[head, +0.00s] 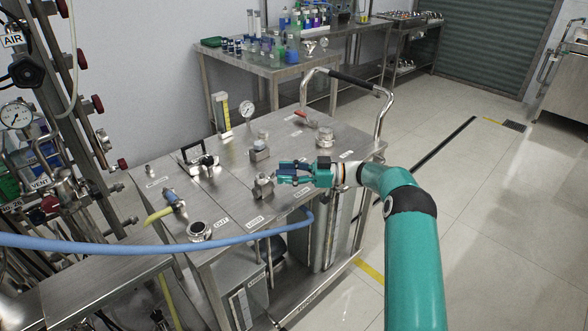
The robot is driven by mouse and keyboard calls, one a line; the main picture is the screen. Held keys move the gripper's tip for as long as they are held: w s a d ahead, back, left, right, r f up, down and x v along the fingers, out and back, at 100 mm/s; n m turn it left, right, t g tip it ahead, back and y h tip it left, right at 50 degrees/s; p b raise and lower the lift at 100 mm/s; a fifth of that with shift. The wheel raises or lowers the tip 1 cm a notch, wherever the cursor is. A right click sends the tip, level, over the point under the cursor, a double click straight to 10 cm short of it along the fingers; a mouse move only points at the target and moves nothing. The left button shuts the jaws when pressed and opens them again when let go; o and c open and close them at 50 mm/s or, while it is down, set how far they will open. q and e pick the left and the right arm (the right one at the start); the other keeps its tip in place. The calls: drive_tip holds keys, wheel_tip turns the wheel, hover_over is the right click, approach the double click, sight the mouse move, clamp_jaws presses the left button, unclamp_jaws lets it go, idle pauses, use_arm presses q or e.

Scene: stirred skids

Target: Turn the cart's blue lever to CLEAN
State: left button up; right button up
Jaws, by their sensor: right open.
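The steel cart (225,170) stands in the middle of the head view with its valves and fittings on top. A steel valve (263,187) sits near its front edge, close to a plate that appears to read USED (254,220). A dark blue piece, which looks like the blue lever (288,166), shows at the valve, among my right gripper's fingers. My right gripper (284,173), teal, comes in from the right and is open around or beside this piece; contact cannot be told. The fingers partly hide the lever, so its exact direction is unclear. My left gripper is not in view.
A blue hose (130,243) crosses the front of the cart. A yellow hose (158,215) joins a fitting at the left. A pipe rack with gauges (16,115) stands at the left. A bottle-laden table (280,70) is behind. The floor at right is clear.

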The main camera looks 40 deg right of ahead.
drive_tip(key=v, duration=1.2)
drive_tip(key=shift+d, duration=0.1)
